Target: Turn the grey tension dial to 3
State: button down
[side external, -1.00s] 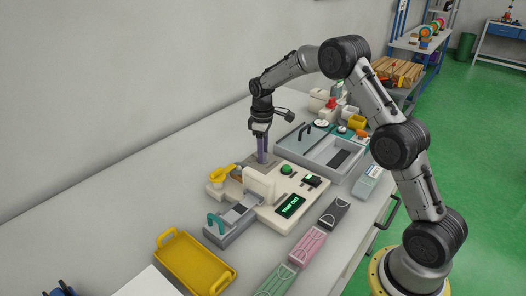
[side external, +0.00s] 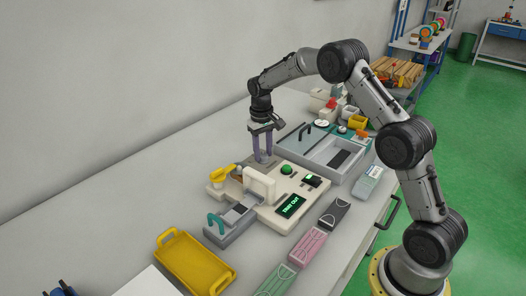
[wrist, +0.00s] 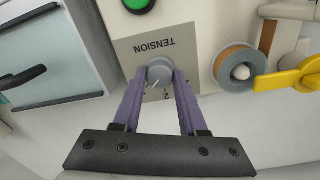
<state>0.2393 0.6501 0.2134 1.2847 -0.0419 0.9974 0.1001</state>
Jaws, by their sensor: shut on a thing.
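The grey tension dial (wrist: 159,72) sits on a grey-beige plate (wrist: 125,48) marked TENSION, which appears upside down in the wrist view. My gripper (wrist: 160,80) has its two purple fingers on either side of the dial, shut on it. A pale pointer line on the dial points toward the lower left of that view. A 2 shows just below the dial; the other marks are partly hidden by the fingers, so I cannot read the exact setting. In the side view my gripper (side external: 263,160) points down at the plate, and the dial is hidden there.
A green button (side external: 287,170) and a lit display (side external: 291,206) are on the cream machine. A yellow lever (side external: 222,173) stands close to the plate. A grey tray with a black handle (side external: 318,150) lies behind; a yellow tray (side external: 196,262) is in front.

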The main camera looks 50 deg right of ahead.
aim_at(262, 155)
dwell(0.3)
jog(key=shift+c, duration=2.2)
grip_release()
notch_tip(262, 155, up, 14)
jog(key=shift+a, duration=0.25)
jog(key=shift+w, duration=0.1)
jog(key=shift+a, duration=0.1)
